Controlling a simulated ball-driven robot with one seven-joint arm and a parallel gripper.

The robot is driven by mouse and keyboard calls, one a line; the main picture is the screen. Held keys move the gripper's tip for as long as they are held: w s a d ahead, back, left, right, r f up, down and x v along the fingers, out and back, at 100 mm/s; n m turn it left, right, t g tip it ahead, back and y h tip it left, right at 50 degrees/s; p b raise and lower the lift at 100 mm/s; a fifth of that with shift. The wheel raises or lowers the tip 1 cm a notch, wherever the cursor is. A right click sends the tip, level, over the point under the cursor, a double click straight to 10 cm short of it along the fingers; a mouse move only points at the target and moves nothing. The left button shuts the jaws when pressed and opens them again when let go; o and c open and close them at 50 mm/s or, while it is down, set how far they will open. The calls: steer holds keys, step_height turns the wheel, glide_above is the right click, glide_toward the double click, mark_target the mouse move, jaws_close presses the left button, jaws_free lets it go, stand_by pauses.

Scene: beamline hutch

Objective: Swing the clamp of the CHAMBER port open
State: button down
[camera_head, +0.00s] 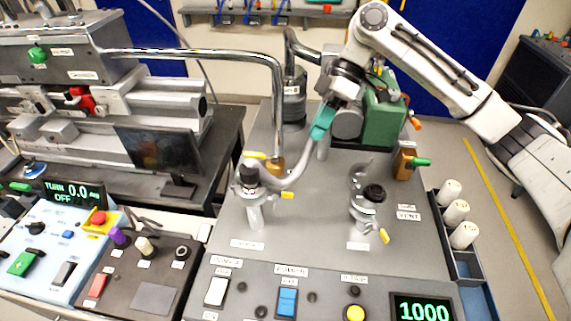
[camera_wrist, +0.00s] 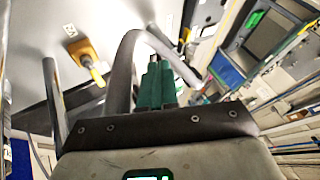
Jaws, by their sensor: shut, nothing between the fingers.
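Two ports rise from the grey bench top in the head view. The left port (camera_head: 252,212) has a grey bent hose (camera_head: 298,172) at its top, with a black knob (camera_head: 249,178) and a yellow lever (camera_head: 285,195). The right port (camera_head: 362,212) shows a curved metal clamp piece, a black knob (camera_head: 375,193) and a yellow lever (camera_head: 384,235). The labels are too small to read, so I cannot tell which is CHAMBER. My gripper (camera_head: 320,131) has teal fingers, shut and empty, by the hose's upper end. In the wrist view the fingers (camera_wrist: 155,85) are beside the hose (camera_wrist: 122,75).
A metal pipe (camera_head: 278,95) runs down left of my gripper. A green pump (camera_head: 384,112) stands behind it. An orange valve (camera_head: 403,160) with a green handle is at right. A control panel (camera_head: 330,297) lies in front, and a bottle rack (camera_head: 456,255) is at right.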

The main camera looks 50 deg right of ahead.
steer(key=s+a+f+p, duration=0.1)
steer(key=a+f+p, duration=0.1)
steer(key=a+f, duration=0.5)
steer(key=shift+s+a+f+p, duration=0.3)
steer(key=shift+a+f+p, duration=0.1)
steer(key=shift+a, duration=0.75)
steer(key=shift+a, duration=0.1)
